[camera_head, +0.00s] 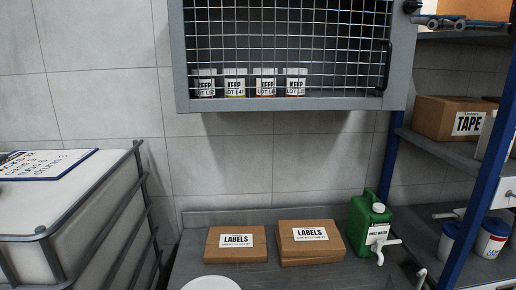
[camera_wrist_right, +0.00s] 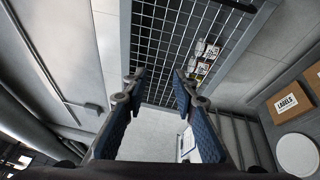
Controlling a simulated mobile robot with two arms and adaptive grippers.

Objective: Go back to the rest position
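My right gripper (camera_wrist_right: 158,88) shows in the right wrist view. Its two dark, blue-padded fingers stand well apart, with nothing between them. The mesh-fronted cabinet (camera_wrist_right: 160,50) lies beyond the fingertips; I cannot tell how far. I do not make out either gripper in the head view, and my left gripper is in neither view.
The wall cabinet (camera_head: 181,92) holds several KEEP jars (camera_head: 235,84). Below, a grey counter (camera_head: 190,270) bears LABELS boxes (camera_head: 222,254), a white round item (camera_head: 211,284) and a green jug (camera_head: 362,222). A caged white tank (camera_head: 60,205) stands left, a blue-post shelf (camera_head: 484,150) right.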

